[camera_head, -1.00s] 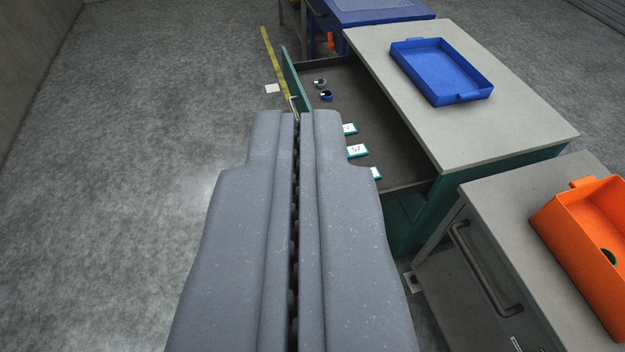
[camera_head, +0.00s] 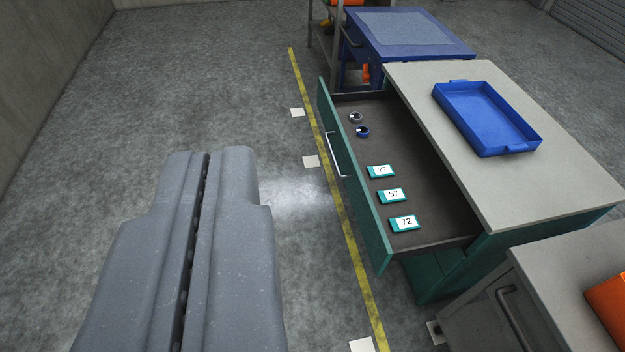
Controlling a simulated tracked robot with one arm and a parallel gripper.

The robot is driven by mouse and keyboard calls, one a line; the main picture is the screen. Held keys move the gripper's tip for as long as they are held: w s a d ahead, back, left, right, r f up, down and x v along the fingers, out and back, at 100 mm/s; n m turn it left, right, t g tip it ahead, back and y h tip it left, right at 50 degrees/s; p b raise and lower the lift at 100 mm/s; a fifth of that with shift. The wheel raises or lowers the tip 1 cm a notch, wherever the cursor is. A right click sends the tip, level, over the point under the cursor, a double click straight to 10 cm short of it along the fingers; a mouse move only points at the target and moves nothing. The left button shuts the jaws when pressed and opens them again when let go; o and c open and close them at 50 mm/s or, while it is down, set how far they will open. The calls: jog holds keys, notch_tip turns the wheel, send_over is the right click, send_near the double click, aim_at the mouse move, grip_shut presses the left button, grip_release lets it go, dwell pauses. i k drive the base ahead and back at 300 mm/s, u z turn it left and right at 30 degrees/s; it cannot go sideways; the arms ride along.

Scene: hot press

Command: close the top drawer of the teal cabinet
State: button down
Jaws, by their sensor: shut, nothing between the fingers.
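The teal cabinet (camera_head: 505,150) with a grey top stands at the right. Its top drawer (camera_head: 440,232) is pulled well out to the left. The drawer's teal front panel (camera_head: 368,205) carries a silver handle (camera_head: 335,154). Inside the drawer lie several items: teal-edged cards marked 27 (camera_head: 381,171), 57 (camera_head: 392,195) and 72 (camera_head: 404,223), and two small rings (camera_head: 362,131) toward the far end. My gripper (camera_head: 208,154) is shut and empty, over the floor to the left of the drawer front, apart from it in the picture.
A blue tray (camera_head: 480,118) sits on the cabinet top. A grey cabinet (camera_head: 560,290) with an orange bin (camera_head: 608,305) is at the lower right. A blue table (camera_head: 375,45) stands behind. The floor on the left is clear, with a yellow line (camera_head: 345,225) on it.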

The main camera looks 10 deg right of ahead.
aim_at(447, 219)
jog(key=u, duration=0.15)
jog(key=i, duration=1.05)
jog(key=z, duration=0.15)
